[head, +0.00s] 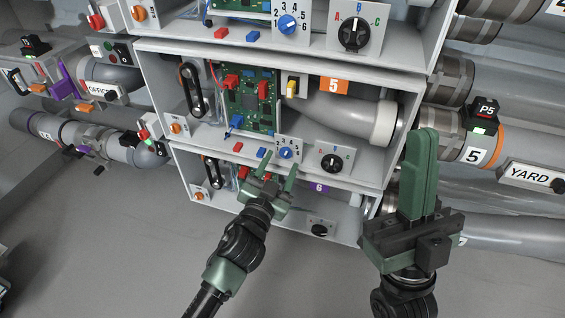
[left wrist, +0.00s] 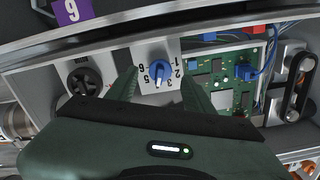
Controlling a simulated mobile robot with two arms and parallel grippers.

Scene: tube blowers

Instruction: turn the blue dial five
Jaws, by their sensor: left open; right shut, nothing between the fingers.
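The blue dial of box five (head: 286,153) sits on a white plate with printed numbers, below the orange 5 label. It also shows in the left wrist view (left wrist: 159,72), where its white mark points down, between the printed 3 and 5. My left gripper (head: 275,168) is open and faces the dial from below and in front. In the left wrist view its two fingers (left wrist: 159,80) stand on either side of the dial, with visible gaps; contact is not seen. My right gripper (head: 424,135) is shut and empty, upright to the right of the box.
A black knob (head: 335,159) is right of the dial. A blue button (head: 263,153) and a green circuit board (head: 252,100) are to its left. Another box with a blue dial (head: 287,25) is above, and box six (head: 345,205) below. Large grey pipes run at right.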

